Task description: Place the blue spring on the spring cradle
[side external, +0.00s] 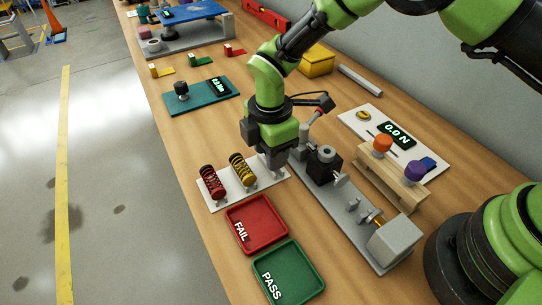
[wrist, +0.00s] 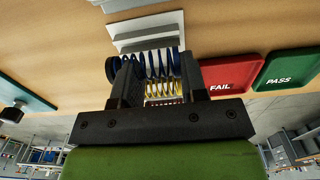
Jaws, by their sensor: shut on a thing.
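The blue spring (wrist: 157,64) is clamped between the two dark fingers of my gripper (wrist: 155,72) in the wrist view. It lies crosswise, with a dark round end at the left. In the side external view my gripper (side external: 272,162) is low at the right end of the spring cradle, and its body hides the blue spring. The spring cradle is a white plate (side external: 229,202) holding a red spring (side external: 212,182) and a yellow spring (side external: 242,169) side by side. I cannot tell whether the blue spring touches the cradle's supports.
A red FAIL tray (side external: 262,232) and a green PASS tray (side external: 290,278) stand in front of the cradle. A grey test fixture (side external: 365,240) runs close on the right. A teal scale (side external: 215,97) stands behind. Bare wood lies between scale and cradle.

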